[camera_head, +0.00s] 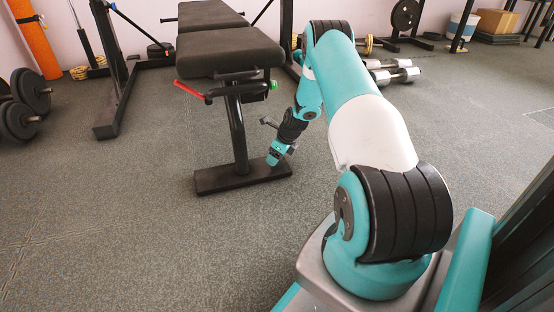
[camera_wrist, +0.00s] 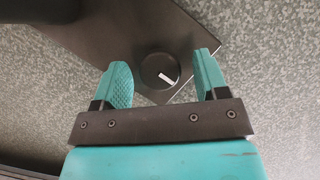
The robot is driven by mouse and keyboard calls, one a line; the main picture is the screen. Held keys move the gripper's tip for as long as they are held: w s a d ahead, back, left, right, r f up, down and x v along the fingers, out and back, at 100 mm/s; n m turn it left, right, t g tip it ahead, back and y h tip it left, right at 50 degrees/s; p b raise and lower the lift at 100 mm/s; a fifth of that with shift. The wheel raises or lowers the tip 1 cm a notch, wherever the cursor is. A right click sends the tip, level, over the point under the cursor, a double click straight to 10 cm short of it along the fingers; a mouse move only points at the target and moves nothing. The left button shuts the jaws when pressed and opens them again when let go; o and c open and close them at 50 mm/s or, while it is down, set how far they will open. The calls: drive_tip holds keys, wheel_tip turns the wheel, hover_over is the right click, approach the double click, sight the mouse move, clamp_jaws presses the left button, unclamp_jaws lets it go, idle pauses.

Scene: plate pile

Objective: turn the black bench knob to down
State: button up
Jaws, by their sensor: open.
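The black bench knob (camera_wrist: 152,64) is round, with a white marker line that points to the lower right in the wrist view. It sits on the dark flat foot plate (camera_wrist: 120,30) of the bench. My gripper (camera_wrist: 162,78) is open, with one teal finger on each side of the knob and a gap to both; I cannot tell its height above the knob. In the head view my gripper (camera_head: 275,157) is low at the right end of the bench's foot plate (camera_head: 225,181). The knob cannot be made out in that view.
The black bench (camera_head: 228,52) stands over the foot plate on one post (camera_head: 237,130), with a red handle (camera_head: 188,90) at its left. The floor in front is clear.

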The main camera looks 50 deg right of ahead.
drive_tip(key=shift+c, duration=0.2)
drive_tip(key=c, duration=0.9)
